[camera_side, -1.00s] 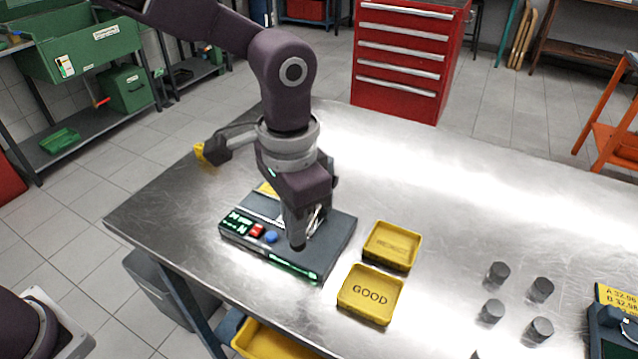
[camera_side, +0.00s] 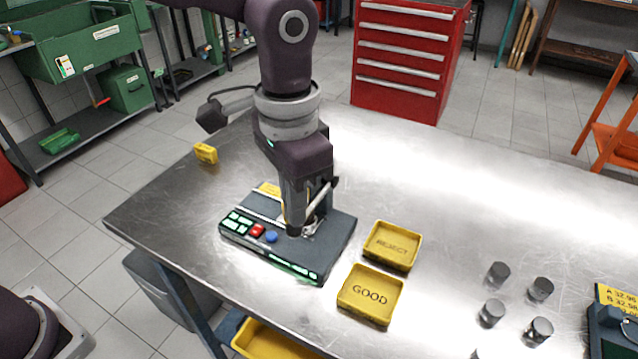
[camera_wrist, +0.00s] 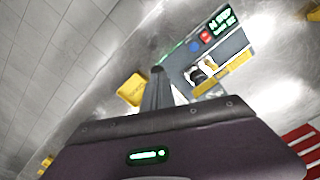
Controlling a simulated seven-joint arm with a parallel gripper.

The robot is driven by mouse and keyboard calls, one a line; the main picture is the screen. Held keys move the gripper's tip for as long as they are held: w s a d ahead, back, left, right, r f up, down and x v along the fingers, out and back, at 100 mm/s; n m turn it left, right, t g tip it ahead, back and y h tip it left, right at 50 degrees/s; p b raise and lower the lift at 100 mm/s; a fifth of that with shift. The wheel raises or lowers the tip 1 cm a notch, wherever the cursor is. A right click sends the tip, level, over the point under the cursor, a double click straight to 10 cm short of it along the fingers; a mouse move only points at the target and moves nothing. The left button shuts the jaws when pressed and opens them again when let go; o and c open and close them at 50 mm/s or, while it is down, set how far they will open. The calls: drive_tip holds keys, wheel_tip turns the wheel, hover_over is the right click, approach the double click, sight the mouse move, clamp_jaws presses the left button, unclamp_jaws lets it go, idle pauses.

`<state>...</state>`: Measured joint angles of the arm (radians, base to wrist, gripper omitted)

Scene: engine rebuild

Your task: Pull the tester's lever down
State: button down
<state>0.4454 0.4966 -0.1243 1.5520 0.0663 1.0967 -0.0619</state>
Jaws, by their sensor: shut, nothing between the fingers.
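The tester (camera_side: 338,238) is a dark box on the metal table, with lit green panels, a red button and a blue button on top. Its lever (camera_side: 320,199) is a light rod with a dark knob, tilted up to the right. My gripper (camera_side: 295,229) points down over the tester, just left of the lever, shut and empty. I cannot tell whether it touches the lever. In the wrist view my gripper (camera_wrist: 159,74) covers part of the tester (camera_wrist: 232,45).
A yellow REJECT tray (camera_side: 391,245) and a yellow GOOD tray (camera_side: 370,295) stand right of the tester. Several dark cylinders (camera_side: 491,312) stand further right. A small yellow block (camera_side: 206,153) lies at the table's far left edge. The table's back right is clear.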

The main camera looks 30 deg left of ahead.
wheel_tip(320, 180, up, 8)
drive_tip(key=shift+r, duration=0.15)
idle(0.5)
drive_tip(key=s+a+r+n+t, duration=0.1)
drive_tip(key=s+a+r+n, duration=0.1)
drive_tip(key=s+a, duration=0.35)
drive_tip(key=s+a+r+n+t, duration=0.1)
drive_tip(key=s+a+r+t, duration=0.15)
drive_tip(key=a, duration=0.55)
drive_tip(key=s+a+f+n+t, duration=0.1)
drive_tip(key=s+a+f, duration=0.1)
drive_tip(key=s, duration=0.3)
drive_tip(key=s+a+f+n+t, duration=0.1)
drive_tip(key=s+a+f+n, duration=0.1)
drive_tip(key=s+a+f, duration=0.1)
drive_tip(key=shift+s+a, duration=0.75)
drive_tip(key=shift+s, duration=0.45)
